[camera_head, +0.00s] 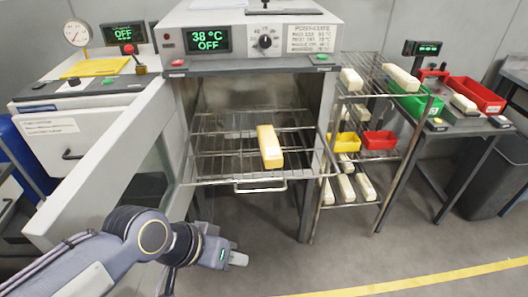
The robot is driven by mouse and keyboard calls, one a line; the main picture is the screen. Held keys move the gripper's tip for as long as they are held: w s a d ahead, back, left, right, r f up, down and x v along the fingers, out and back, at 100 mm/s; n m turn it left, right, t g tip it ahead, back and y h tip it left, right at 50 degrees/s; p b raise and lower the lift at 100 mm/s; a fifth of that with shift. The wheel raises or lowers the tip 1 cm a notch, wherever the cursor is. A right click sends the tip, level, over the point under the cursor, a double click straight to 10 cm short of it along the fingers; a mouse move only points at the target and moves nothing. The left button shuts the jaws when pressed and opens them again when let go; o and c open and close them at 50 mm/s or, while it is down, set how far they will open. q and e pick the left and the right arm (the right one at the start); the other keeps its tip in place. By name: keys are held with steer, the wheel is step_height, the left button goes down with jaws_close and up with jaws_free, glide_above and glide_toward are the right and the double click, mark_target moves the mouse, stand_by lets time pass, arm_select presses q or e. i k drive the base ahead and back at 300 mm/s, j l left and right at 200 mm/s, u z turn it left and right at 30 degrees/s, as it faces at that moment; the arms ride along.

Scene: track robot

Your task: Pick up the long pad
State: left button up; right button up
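A long pale-yellow block (269,147), which looks like the long pad, lies on the pulled-out wire rack (215,165) of the open oven, pointing towards me. My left gripper (238,259) is low in front of the oven, below and to the left of the block and well apart from it. It is seen from the side and small, so whether its fingers are open or shut is unclear. Nothing shows in it. My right gripper is out of view.
The open oven door (110,180) stands left of the rack, beside my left arm. A wire shelf (356,100) with cream blocks and small yellow and red bins stands right. A table (462,125) with red and green bins is further right. The floor in front is clear.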

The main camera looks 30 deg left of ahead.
mark_target(271, 151)
steer(key=i+l+u, duration=0.1)
steer(key=u, duration=1.85)
steer(key=l+u, duration=1.25)
steer(key=k+l, duration=0.1)
steer(key=l, duration=0.5)
steer(key=k+l+u, duration=0.1)
steer(key=l, duration=0.25)
